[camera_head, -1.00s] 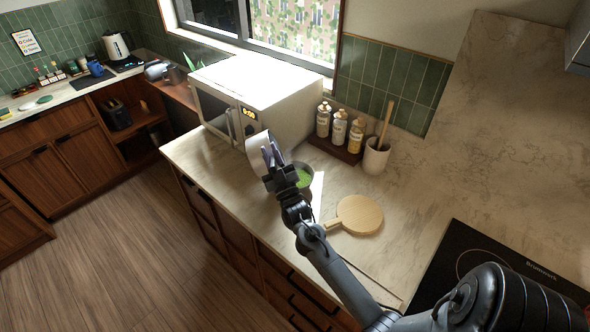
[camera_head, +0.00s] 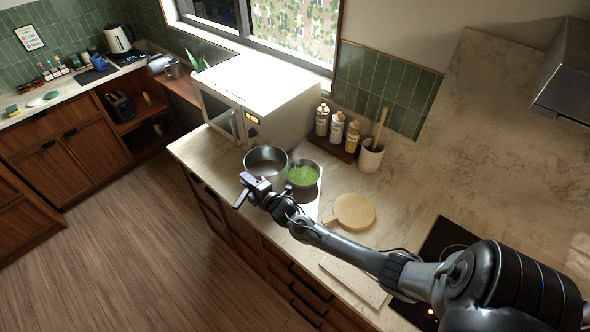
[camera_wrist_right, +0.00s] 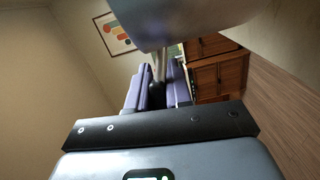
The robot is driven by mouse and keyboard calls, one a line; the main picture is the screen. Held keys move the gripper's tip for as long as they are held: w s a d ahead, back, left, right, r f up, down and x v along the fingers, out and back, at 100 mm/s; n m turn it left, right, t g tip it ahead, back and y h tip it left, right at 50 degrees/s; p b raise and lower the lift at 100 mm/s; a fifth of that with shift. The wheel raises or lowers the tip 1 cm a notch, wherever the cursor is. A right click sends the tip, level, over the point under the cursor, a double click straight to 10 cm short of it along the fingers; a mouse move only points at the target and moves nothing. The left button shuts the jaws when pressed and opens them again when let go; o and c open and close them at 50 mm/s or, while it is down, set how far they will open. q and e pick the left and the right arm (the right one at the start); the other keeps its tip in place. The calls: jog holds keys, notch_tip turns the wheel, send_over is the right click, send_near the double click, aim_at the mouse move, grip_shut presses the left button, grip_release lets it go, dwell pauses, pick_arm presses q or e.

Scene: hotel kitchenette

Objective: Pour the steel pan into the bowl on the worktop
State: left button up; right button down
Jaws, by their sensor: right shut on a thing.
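The steel pan (camera_head: 266,151) is roughly upright just left of the bowl, its open top showing a grey inside with no green food visible. The bowl (camera_head: 304,185) is metal, stands on the worktop (camera_head: 403,181) and holds green food (camera_head: 302,174). My right gripper (camera_head: 252,184) is shut on the pan's handle, on the pan's near side. In the right wrist view the handle (camera_wrist_right: 158,66) runs between the purple finger pads, with the pan's blurred side (camera_wrist_right: 185,22) above. I cannot tell whether the pan touches the worktop. My left gripper is not in view.
A white microwave (camera_head: 268,88) stands behind the pan. A tray of bottles (camera_head: 338,133) and a utensil crock (camera_head: 370,157) stand at the back. A round wooden board (camera_head: 354,212) lies right of the bowl. The dark hob (camera_head: 437,243) is further right.

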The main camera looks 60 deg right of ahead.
jog(key=shift+r, duration=0.15)
notch_tip(320, 180, up, 4)
jog(key=p, duration=0.3)
jog(key=shift+p, duration=0.35)
dwell(0.4)
